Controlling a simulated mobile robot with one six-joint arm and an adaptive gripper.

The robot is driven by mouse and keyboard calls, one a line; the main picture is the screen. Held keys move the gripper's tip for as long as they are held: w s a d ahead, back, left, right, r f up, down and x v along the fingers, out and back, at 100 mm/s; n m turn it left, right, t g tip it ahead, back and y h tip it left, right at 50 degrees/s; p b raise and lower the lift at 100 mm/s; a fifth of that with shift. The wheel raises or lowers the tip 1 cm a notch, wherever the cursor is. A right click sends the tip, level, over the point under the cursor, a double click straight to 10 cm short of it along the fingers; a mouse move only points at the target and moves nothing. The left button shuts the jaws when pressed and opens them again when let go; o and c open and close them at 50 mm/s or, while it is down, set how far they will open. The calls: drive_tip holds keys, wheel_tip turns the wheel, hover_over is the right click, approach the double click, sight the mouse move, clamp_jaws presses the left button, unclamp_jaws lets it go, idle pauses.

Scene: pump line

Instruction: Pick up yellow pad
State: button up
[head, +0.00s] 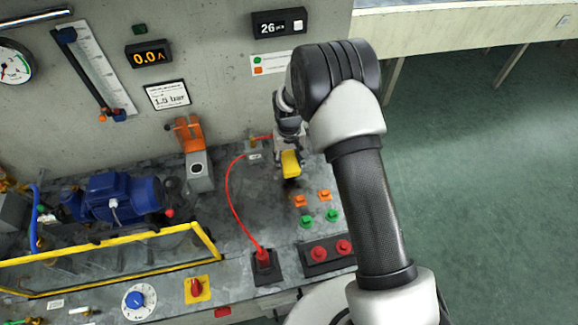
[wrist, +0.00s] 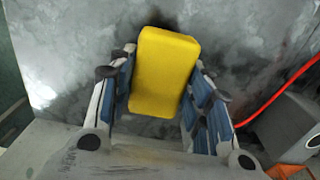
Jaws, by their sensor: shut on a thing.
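The yellow pad (wrist: 163,70) is a rounded yellow block between the blue-padded fingers of my gripper (wrist: 158,105) in the wrist view. My gripper is shut on it. In the head view the yellow pad (head: 291,164) shows below my gripper (head: 288,150), over the back right part of the grey bench. My arm hides part of the gripper there. I cannot tell whether the pad touches the bench top.
A red cable (head: 230,195) curves from a grey block to a black socket (head: 264,268) left of the pad. Orange and green pieces (head: 305,220) lie in front. An orange clamp (head: 187,135) and a blue motor (head: 115,197) stand left. The wall is behind.

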sight(289, 161)
wheel_tip(289, 161, up, 15)
drive_tip(key=p, duration=0.2)
drive_tip(key=shift+f, duration=0.15)
